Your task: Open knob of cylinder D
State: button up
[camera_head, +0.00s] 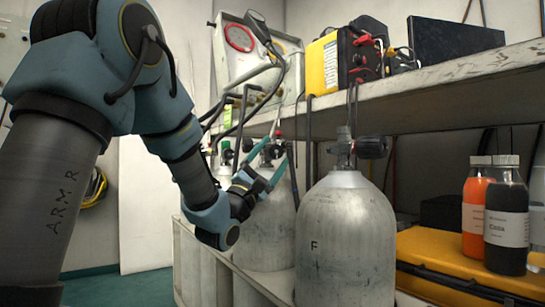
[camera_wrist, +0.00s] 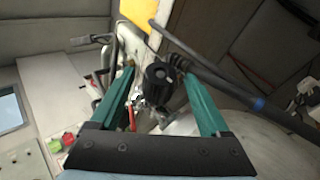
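My gripper (camera_head: 272,155) is at the top of a grey cylinder (camera_head: 265,236) that stands behind the front one; no letter shows on it, so I cannot tell whether it is cylinder D. In the wrist view my gripper (camera_wrist: 159,76) has its two teal fingers spread apart. A black ribbed knob (camera_wrist: 158,84) lies between them, with gaps on both sides, the right one smaller. I cannot tell its depth relative to the fingertips. The front cylinder (camera_head: 345,245) is marked F and has its own dark knob (camera_head: 372,147).
A shelf (camera_head: 450,92) runs above the cylinders, holding a yellow-and-black device (camera_head: 335,62). Hoses (camera_head: 225,108) hang near my gripper. A low rack wall (camera_head: 238,282) edges the cylinders. Bottles (camera_head: 506,215) stand on a yellow case (camera_head: 430,262) at right.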

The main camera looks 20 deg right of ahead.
jog(key=p+v, duration=0.2)
jog(key=v, duration=0.9)
jog(key=shift+p, duration=0.35)
jog(key=shift+r, duration=0.1)
